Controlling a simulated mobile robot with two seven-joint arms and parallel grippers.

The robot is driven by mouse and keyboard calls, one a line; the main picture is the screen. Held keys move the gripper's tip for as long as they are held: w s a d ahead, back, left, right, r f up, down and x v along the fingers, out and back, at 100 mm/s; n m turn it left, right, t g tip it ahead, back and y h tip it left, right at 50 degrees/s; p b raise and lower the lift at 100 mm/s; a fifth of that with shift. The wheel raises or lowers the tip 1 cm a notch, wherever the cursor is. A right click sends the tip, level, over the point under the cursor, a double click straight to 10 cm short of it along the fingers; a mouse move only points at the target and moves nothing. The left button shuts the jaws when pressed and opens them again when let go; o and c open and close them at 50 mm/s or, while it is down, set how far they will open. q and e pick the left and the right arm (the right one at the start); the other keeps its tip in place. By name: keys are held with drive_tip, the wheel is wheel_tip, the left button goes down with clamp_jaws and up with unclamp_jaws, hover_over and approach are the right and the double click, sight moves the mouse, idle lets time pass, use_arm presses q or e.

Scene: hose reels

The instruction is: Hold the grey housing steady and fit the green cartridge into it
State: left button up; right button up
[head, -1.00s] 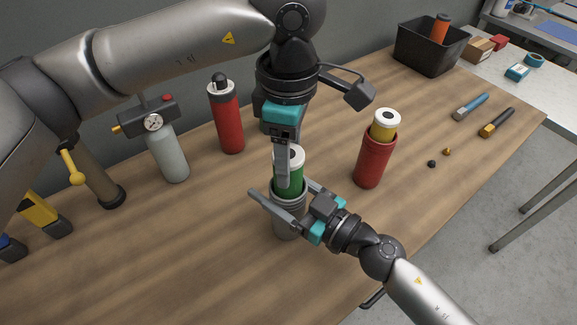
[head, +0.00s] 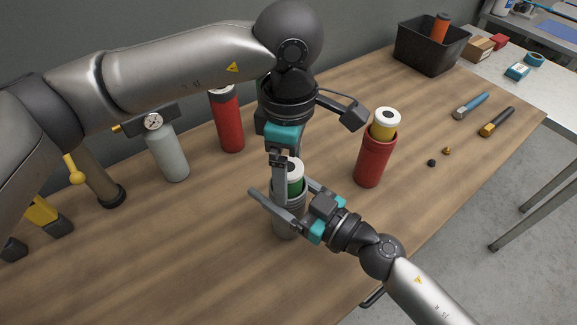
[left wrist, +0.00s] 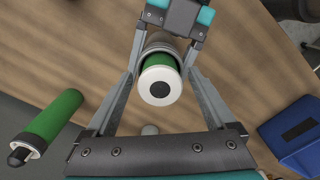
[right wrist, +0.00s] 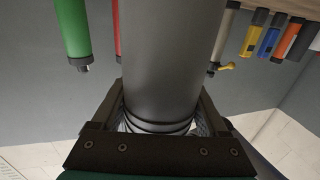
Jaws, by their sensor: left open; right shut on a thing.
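The green cartridge (head: 297,187) with its white cap stands upright, partly inside the grey housing (head: 286,223). Only a short green band shows above the housing's ribbed rim. My left gripper (head: 280,190) points down from above and is open, with a finger on each side of the cartridge; in the left wrist view the white cap (left wrist: 160,87) sits between the fingers. My right gripper (head: 283,196) is shut around the upper part of the housing; the right wrist view shows the grey body (right wrist: 160,60) between its jaws. The cartridge's lower end is hidden in the housing.
A red housing with a yellow cartridge (head: 374,158) stands to the right. A red cylinder (head: 228,122) and a grey bottle with a gauge (head: 168,155) stand at the left back. A black bin (head: 428,52) is at the far right. The front of the table is clear.

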use_arm(q)
wheel_tip(320, 180, up, 12)
drive_tip(key=shift+r, duration=0.15)
idle(0.4)
use_arm(e)
drive_tip(key=o, duration=1.5)
drive_tip(key=shift+c, duration=0.2)
